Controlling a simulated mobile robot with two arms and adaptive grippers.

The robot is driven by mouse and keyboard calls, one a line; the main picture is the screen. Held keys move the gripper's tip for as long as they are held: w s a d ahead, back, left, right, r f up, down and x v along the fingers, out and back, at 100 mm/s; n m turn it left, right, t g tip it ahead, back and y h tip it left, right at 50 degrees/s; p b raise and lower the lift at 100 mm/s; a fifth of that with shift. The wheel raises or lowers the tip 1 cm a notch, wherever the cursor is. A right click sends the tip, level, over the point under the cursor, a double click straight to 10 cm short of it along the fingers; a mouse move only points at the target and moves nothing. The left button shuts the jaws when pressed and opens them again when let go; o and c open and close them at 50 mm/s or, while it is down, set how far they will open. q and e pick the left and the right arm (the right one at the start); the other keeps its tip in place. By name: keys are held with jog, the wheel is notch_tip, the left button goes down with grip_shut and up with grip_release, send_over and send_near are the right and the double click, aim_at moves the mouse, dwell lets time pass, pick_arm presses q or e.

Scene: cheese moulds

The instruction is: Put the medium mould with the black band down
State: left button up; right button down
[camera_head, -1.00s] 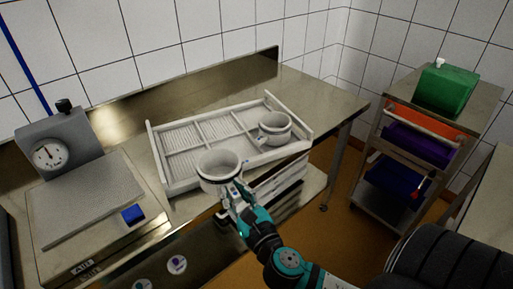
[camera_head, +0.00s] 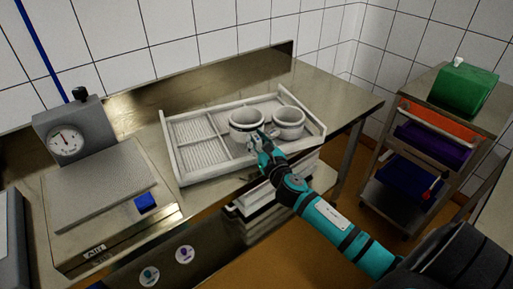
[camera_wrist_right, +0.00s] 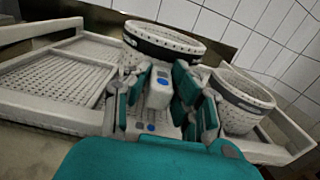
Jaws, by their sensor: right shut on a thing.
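The medium mould with the black band (camera_head: 246,121) is a white round cup in the head view, over the middle of the white compartment tray (camera_head: 172,150). My right gripper (camera_head: 259,139) is shut on the near side of this mould. The right wrist view shows the mould (camera_wrist_right: 165,42) upright between and beyond the fingers, its dark band near the rim. I cannot tell whether its base touches the tray. A second white mould with a dark band (camera_head: 288,122) stands in the tray to its right, and also shows in the wrist view (camera_wrist_right: 243,101). My left gripper is not in view.
The left tray compartments are empty. A scale with a dial (camera_head: 66,142) and a blue block (camera_head: 145,202) are on the left. Stacked white trays (camera_head: 262,196) sit below the table edge. A trolley (camera_head: 402,212) with coloured crates stands right.

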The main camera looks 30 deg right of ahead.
jog(key=shift+f+b, duration=0.5)
jog(key=shift+f, duration=1.3)
jog(key=shift+f, duration=0.15)
jog(key=c, duration=1.1)
grip_release()
jog(key=shift+c, duration=0.2)
